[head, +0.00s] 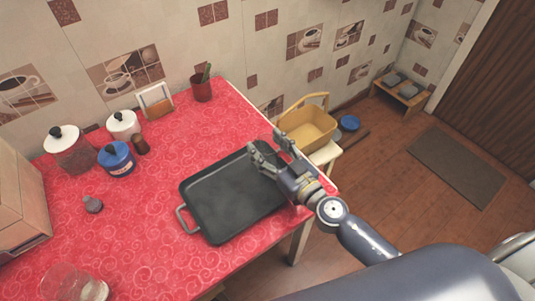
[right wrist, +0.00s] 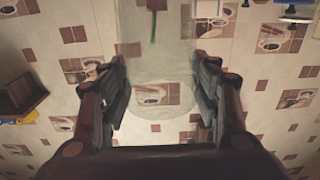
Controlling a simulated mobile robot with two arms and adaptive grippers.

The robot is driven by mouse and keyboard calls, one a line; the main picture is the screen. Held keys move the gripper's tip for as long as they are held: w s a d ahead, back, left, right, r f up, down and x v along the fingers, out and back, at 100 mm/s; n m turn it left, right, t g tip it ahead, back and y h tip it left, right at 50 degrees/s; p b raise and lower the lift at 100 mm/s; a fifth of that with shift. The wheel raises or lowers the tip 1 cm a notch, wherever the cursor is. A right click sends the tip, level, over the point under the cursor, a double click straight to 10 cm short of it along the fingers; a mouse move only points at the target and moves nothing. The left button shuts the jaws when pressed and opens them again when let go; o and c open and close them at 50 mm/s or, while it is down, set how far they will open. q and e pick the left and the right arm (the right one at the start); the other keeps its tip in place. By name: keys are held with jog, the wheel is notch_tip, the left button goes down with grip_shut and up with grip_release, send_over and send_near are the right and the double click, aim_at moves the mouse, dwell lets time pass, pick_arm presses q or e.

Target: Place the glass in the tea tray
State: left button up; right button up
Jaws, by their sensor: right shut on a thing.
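The black tea tray (head: 215,205) lies on the red counter, with a handle at its near left end. My right gripper (head: 267,148) is over the tray's far right end in the head view. In the right wrist view its fingers (right wrist: 160,85) are shut on a clear glass (right wrist: 155,65), which shows faintly between them. In the head view I cannot make out the glass at the fingers, nor its height over the tray. My left gripper is not in view.
Several jars stand at the back left, including a blue one (head: 117,159). A dark red cup (head: 201,89) is near the wall. A clear container (head: 72,284) stands at the near left. A yellow basket (head: 308,127) is beyond the counter's right edge.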

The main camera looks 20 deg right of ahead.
aim_at(274, 162)
jog(key=shift+f+b, duration=0.85)
jog(key=shift+f, duration=0.65)
jog(key=shift+f, duration=0.2)
jog(key=o, duration=1.2)
jog(key=shift+r, duration=0.1)
